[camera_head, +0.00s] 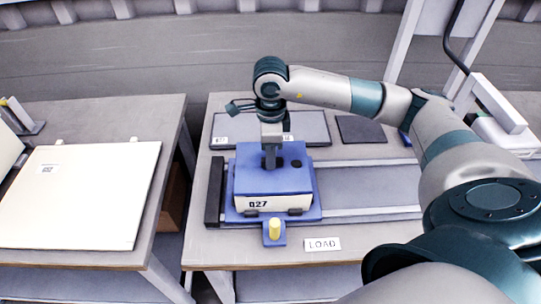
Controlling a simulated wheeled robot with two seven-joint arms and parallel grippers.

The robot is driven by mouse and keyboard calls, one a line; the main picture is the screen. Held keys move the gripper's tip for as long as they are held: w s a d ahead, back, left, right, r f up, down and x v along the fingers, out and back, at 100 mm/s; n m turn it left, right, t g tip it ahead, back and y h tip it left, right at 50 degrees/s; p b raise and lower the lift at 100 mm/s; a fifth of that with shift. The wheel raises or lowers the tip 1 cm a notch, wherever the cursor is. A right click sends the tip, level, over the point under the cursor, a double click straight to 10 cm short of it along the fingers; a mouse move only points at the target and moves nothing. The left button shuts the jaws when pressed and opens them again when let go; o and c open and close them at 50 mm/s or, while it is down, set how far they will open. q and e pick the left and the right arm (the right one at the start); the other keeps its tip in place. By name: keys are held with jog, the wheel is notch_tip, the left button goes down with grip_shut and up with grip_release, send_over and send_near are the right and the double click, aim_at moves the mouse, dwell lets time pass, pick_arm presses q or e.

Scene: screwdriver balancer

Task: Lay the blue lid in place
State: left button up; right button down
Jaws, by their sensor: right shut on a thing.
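The blue lid (252,177) lies over the top of a white-fronted box (272,203) marked "027", and its edges look roughly lined up with the box's. I cannot tell whether it touches the rim all round. My right gripper (270,164) points straight down at the middle of the lid and is shut on it; the fingertips hide the part gripped. The box sits on a blue base plate (313,213). My left gripper is not in view.
A yellow peg (274,229) stands in a blue block at the front, beside a "LOAD" label (322,244). Rails (370,212) run right from the base plate. A dark mat (360,130) lies behind. A separate table with a cream panel (80,195) is at left.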

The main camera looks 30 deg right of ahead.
jog(key=c, duration=1.6)
grip_release()
jog(key=shift+c, duration=0.2)
jog(key=shift+r, duration=0.1)
